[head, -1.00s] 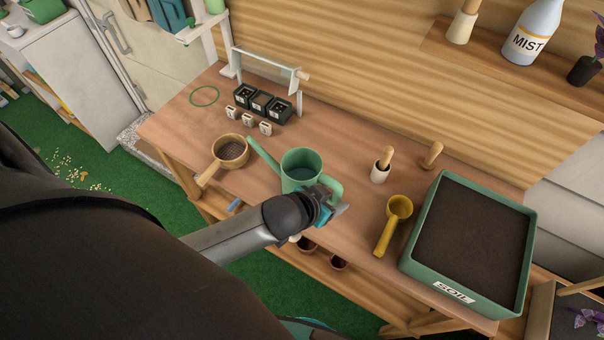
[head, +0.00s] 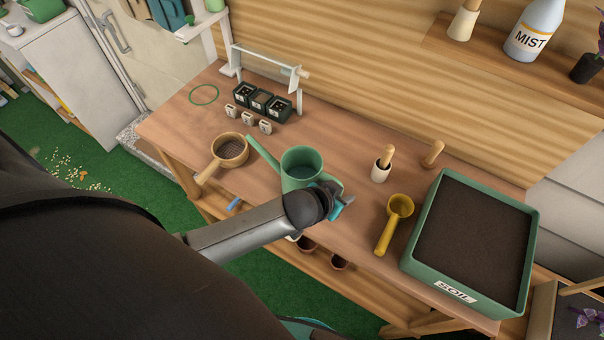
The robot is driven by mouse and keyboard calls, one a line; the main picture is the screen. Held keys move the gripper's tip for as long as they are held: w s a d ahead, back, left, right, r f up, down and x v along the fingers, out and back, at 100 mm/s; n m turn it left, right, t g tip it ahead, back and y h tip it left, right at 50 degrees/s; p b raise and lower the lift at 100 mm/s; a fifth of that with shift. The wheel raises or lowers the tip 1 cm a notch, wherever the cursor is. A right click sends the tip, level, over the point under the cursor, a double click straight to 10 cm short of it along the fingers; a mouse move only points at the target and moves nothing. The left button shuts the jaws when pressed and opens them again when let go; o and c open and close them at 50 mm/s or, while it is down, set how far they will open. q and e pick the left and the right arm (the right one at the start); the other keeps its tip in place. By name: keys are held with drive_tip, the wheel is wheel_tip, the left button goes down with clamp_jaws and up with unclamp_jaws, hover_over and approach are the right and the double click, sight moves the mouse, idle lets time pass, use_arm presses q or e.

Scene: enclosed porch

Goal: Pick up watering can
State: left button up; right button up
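The green watering can (head: 299,181) stands upright on the wooden potting bench (head: 335,150), its spout pointing up and left. Its handle is on the right side and mostly hidden by my gripper. My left gripper (head: 342,200) is at the handle side of the can, low and close to it. The wrist hides much of the fingers, so I cannot tell whether they are closed on the handle. My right gripper is not in view.
A yellow scoop (head: 394,222) and a green soil tray (head: 425,271) lie to the right. Small black pots (head: 262,103) and white tags (head: 249,119) stand behind. A wooden-handled tool (head: 383,166) stands back right.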

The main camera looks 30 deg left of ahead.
use_arm(q)
clamp_jaws()
idle(1.0)
